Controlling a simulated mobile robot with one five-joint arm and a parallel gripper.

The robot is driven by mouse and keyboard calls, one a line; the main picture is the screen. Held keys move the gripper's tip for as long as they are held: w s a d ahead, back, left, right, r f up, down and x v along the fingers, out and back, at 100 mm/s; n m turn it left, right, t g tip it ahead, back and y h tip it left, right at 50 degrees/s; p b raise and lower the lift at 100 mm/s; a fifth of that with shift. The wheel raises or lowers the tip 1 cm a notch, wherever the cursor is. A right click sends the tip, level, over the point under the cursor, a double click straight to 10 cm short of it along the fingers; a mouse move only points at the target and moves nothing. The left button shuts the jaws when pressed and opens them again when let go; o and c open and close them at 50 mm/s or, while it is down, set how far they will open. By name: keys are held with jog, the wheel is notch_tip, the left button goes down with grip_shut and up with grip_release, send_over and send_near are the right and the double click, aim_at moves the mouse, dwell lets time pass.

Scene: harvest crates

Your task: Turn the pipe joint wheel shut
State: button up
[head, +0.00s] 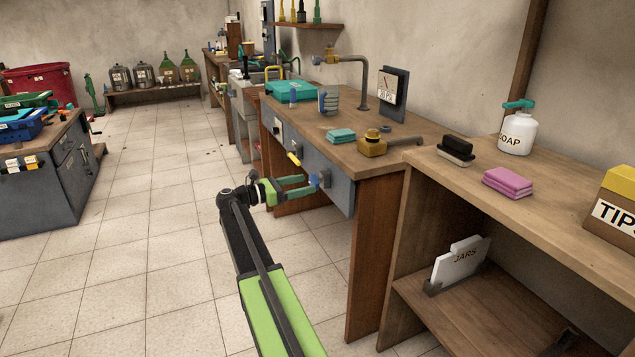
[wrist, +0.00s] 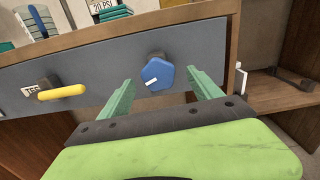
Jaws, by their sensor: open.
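A blue lobed wheel (wrist: 157,73) with a white mark is on the grey front panel (wrist: 110,75) of the workbench. The wheel also shows in the head view (head: 325,178), partly behind my gripper. My gripper (head: 305,187) is open and empty in front of the panel. In the wrist view its two green fingers (wrist: 160,88) stand to the left and right of the wheel, with a gap on each side. I cannot tell how far the fingertips are from the panel. The white mark lies slanted, near horizontal.
A yellow lever (wrist: 62,92) sits left of the wheel on the same panel. A brass fitting with a pipe (head: 372,147) and a gauge (head: 392,88) are on the bench top. A wooden shelf (head: 430,190) stands close on the right. The tiled floor (head: 150,220) at left is clear.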

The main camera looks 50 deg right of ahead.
aim_at(312, 183)
jog(key=x, duration=0.5)
